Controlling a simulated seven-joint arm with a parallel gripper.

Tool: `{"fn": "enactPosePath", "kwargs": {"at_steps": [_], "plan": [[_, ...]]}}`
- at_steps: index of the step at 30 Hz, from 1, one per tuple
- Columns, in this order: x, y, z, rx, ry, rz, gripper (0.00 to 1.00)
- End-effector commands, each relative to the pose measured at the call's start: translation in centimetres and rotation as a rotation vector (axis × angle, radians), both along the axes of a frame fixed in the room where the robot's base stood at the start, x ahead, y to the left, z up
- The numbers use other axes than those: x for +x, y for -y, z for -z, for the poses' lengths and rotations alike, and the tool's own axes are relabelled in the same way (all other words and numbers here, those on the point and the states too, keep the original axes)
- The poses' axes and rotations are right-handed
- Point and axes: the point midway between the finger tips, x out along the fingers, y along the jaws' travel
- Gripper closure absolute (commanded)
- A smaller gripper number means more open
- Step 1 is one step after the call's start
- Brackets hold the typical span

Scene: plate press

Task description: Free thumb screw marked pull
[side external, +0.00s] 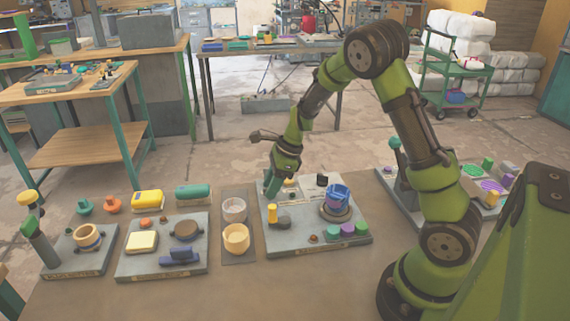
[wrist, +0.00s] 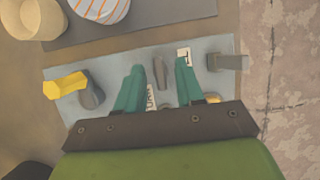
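My gripper (wrist: 160,80) is open in the wrist view, its two teal fingers apart. A narrow grey upright piece (wrist: 160,72) shows in the gap between them; it may be a thumb screw, but I cannot tell whether the fingers touch it. White labels lie by the right finger (wrist: 184,56) and the left finger (wrist: 151,98); I cannot read "pull" on either. In the side external view my gripper (side external: 272,186) is low over the back left corner of a grey plate (side external: 290,243). The fingers hide part of that corner.
A yellow handle (wrist: 65,85) with a grey post is left of my fingers, and a grey block (wrist: 227,62) is right. The plate also bears a blue ribbed cup (side external: 337,194) and green and purple knobs (side external: 347,230). Yellow and white cups (side external: 236,238) stand left.

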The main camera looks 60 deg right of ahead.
Motion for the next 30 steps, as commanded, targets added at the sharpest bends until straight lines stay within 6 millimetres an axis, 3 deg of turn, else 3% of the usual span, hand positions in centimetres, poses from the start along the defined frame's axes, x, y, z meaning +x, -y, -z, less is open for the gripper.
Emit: {"fn": "enactPosePath", "kwargs": {"at_steps": [1, 8, 20, 30], "plan": [[0.01, 0.01, -0.02, 0.0, 0.0, 0.0, 0.64], [0.0, 0.0, -0.04, 0.0, 0.0, 0.0, 1.0], [0.01, 0.05, -0.05, 0.0, 0.0, -0.03, 1.0], [0.12, 0.17, -0.06, 0.002, 0.0, -0.234, 1.0]]}}
